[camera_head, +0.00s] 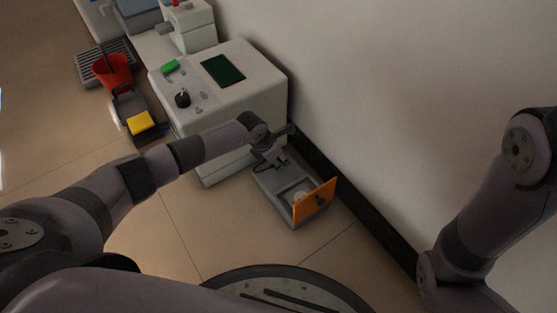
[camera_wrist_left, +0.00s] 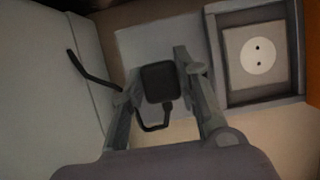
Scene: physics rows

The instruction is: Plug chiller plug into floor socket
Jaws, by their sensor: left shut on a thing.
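The floor socket (camera_head: 299,194) sits in a grey floor box with an orange lid standing open. In the left wrist view the round white socket (camera_wrist_left: 258,55) with two holes shows at the upper right, inside a grey frame. My left gripper (camera_head: 268,160) is over the far end of the floor box, beside the white machine. In the left wrist view my left gripper (camera_wrist_left: 156,88) is shut on the black chiller plug (camera_wrist_left: 160,83), with a dark cable curling below it. The plug is left of the socket and apart from it. Its pins are hidden.
The white machine (camera_head: 235,85) stands against the wall behind the floor box. The orange lid (camera_head: 315,201) stands up at the box's right end. A dark skirting (camera_head: 345,190) runs along the wall. A red bucket (camera_head: 111,70) and a yellow block (camera_head: 141,122) are at the left.

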